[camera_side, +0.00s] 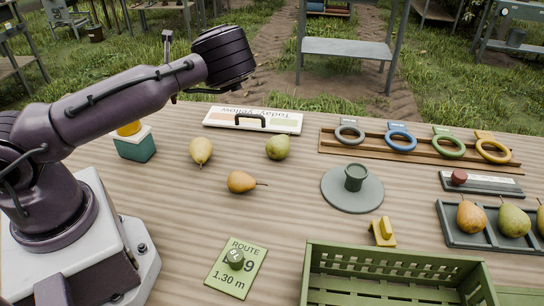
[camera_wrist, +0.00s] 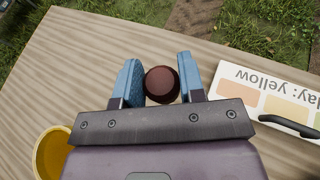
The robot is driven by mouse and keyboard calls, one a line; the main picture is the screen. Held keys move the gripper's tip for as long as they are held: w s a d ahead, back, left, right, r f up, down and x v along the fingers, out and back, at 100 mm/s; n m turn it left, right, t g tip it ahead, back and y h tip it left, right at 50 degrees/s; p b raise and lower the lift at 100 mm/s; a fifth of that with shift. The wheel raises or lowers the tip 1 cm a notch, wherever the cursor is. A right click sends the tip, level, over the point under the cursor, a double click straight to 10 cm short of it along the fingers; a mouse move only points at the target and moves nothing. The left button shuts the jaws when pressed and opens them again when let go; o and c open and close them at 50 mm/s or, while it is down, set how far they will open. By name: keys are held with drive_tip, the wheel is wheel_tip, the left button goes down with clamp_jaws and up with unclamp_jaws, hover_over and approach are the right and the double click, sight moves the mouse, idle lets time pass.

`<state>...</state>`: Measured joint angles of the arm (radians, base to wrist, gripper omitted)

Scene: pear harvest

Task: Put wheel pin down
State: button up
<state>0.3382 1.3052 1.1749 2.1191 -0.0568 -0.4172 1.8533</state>
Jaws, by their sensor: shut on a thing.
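In the wrist view my gripper (camera_wrist: 160,82) has its two blue fingers closed around a dark red, round-ended piece, which I take to be the wheel pin (camera_wrist: 162,84). Bare wood tabletop shows beyond it. Its far end and its height over the table cannot be told. In the side view my purple arm reaches over the back left of the table, and the fingers and the pin are hidden or not distinguishable there.
The yellow-topped teal box (camera_side: 135,146) and the "Today: yellow" board (camera_side: 252,119) are nearby. Three loose pears lie around the middle left, one at the centre (camera_side: 241,182). A round grey plate (camera_side: 340,195), a green crate (camera_side: 395,258) and a ring rack (camera_side: 350,149) stand further right.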

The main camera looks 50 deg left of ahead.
drive_tip(key=w+d+f+m+t+h, duration=0.1)
drive_tip(key=w+d+m+t+h, duration=0.2)
drive_tip(key=d, duration=0.6)
drive_tip(key=w+d+f+m+t+h, duration=0.1)
drive_tip(key=w+d+f+m+t, duration=0.15)
drive_tip(key=w+d, duration=0.45)
drive_tip(key=w+d+f+m+t+h, duration=0.1)
drive_tip(key=w+d+m+t+h, duration=0.15)
drive_tip(key=d, duration=0.85)
drive_tip(key=s+d+r+m+h, duration=0.1)
drive_tip(key=s+d+m+h, duration=0.1)
drive_tip(key=d+m+h, duration=0.75)
drive_tip(key=s+d+r+m+h, duration=0.1)
drive_tip(key=s+d+m+h, duration=0.2)
drive_tip(key=d, duration=1.1)
drive_tip(key=shift+h, duration=0.3)
drive_tip(key=f, duration=0.5)
drive_tip(key=w+f, duration=0.1)
drive_tip(key=f, duration=0.1)
drive_tip(key=shift+d+f, duration=0.15)
drive_tip(key=shift+d, duration=0.05)
drive_tip(key=o, duration=0.6)
drive_tip(key=shift+f, duration=0.15)
drive_tip(key=shift+c, duration=0.2)
drive_tip(key=o, duration=0.4)
